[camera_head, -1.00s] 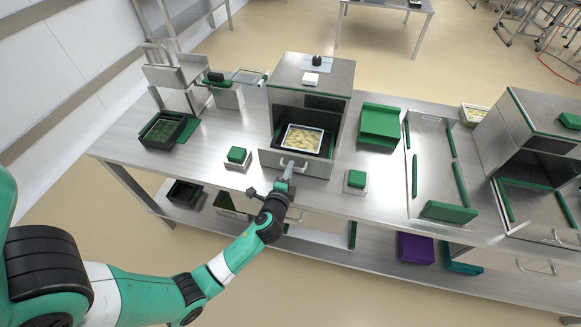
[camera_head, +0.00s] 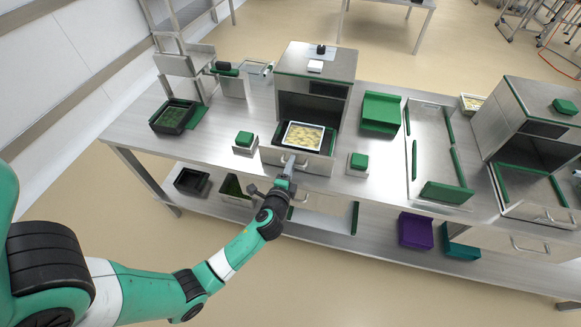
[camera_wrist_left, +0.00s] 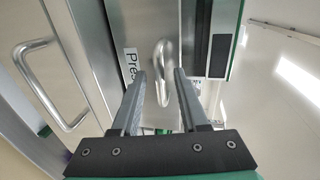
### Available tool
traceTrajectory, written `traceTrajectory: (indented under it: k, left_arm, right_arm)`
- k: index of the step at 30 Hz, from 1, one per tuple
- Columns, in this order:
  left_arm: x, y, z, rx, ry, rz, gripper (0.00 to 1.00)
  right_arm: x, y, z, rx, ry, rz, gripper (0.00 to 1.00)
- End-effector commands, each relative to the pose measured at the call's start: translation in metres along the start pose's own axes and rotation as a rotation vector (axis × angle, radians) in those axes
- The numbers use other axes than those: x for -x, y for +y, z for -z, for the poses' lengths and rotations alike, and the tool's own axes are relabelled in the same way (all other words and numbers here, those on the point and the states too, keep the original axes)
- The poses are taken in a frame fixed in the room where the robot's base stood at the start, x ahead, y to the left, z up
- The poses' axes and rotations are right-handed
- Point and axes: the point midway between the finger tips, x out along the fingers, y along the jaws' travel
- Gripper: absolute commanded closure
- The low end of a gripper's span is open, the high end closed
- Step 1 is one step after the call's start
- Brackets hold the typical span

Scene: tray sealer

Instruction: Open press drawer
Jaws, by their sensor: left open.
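The press (camera_head: 316,63) is a steel box on the bench. Its drawer (camera_head: 317,164) stands partly out of the front and holds a white-rimmed tray (camera_head: 288,141) of yellowish food. The curved drawer handle (camera_wrist_left: 158,72) lies between the fingertips of my left gripper (camera_head: 288,168) in the left wrist view. The left gripper (camera_wrist_left: 157,85) is open, with a finger on either side of the handle; whether either finger touches it I cannot tell. A partly covered "Pre..." label (camera_wrist_left: 129,65) is on the drawer front. My right gripper is not in view.
Green-topped button boxes (camera_head: 244,140) and (camera_head: 358,161) flank the drawer on the bench. A black tray (camera_head: 173,116) is at left, a green block (camera_head: 380,112) at right. Another machine (camera_head: 525,125) stands far right. A lower shelf holds several bins.

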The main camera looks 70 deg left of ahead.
Motion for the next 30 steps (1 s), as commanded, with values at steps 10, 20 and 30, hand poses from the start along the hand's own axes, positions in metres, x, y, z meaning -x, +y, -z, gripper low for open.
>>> traceTrajectory:
  k: [10,20,30]
  left_arm:
    - [0.008,-0.001,0.001,-0.001,0.001,0.000,0.57]
    - [0.079,-0.001,0.002,-0.003,0.006,-0.001,0.57]
    - [0.116,0.000,0.000,-0.001,0.000,0.000,0.57]
  right_arm:
    - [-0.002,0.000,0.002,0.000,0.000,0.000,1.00]
    - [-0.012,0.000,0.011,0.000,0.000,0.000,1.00]
    - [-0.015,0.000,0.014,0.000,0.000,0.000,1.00]
